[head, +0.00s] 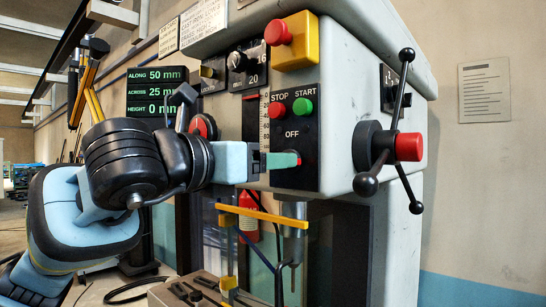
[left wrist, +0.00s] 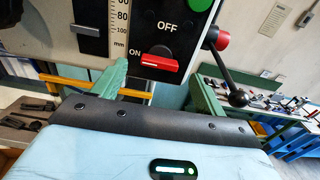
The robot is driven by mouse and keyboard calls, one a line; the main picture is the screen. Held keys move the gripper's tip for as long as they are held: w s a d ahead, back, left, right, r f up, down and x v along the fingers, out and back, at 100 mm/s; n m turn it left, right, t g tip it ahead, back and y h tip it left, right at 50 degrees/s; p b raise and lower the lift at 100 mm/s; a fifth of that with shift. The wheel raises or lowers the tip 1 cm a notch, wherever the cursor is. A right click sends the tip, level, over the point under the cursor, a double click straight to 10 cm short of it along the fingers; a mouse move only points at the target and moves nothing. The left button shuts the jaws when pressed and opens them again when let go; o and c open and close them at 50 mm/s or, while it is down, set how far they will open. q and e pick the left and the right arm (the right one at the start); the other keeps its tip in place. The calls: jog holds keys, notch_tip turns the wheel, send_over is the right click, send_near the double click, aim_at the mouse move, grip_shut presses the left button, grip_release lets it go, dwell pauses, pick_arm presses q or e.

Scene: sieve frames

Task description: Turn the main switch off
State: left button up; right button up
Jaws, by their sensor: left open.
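The main switch (left wrist: 157,62) is a red bar handle on the black control panel (head: 311,115). In the left wrist view the handle lies nearly level, its left end beside the ON label and the OFF label above it. In the head view my left gripper hides most of the switch; only a little red shows. My left gripper (head: 284,160) has green fingertips and reaches the panel's lower part. In the left wrist view its fingers (left wrist: 157,84) are apart, one each side below the handle. Contact with the handle cannot be told. My right gripper is not in view.
Above the switch are the red STOP button (head: 277,110) and green START button (head: 303,107). A red emergency button (head: 277,33) sits on a yellow box. A lever wheel with a red hub (head: 408,147) sticks out at right. A yellow bar (head: 262,215) runs below my gripper.

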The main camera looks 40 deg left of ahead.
pick_arm(q)
jog(key=shift+w+d, duration=0.15)
jog(key=shift+w, duration=1.65)
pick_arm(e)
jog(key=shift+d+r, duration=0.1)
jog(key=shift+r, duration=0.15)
pick_arm(q)
jog(key=c, duration=1)
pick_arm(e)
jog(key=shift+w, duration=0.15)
pick_arm(q)
jog(key=shift+m, duration=0.4)
jog(key=m, duration=0.5)
jog(key=m+p, duration=0.1)
jog(key=m, duration=0.5)
jog(key=m+p, duration=0.1)
jog(key=m, duration=0.5)
jog(key=shift+d+f, duration=0.25)
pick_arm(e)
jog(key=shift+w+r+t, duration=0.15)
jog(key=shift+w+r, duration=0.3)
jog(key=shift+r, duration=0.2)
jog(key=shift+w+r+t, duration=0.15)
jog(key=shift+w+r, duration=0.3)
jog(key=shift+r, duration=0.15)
pick_arm(q)
jog(key=shift+m, duration=0.3)
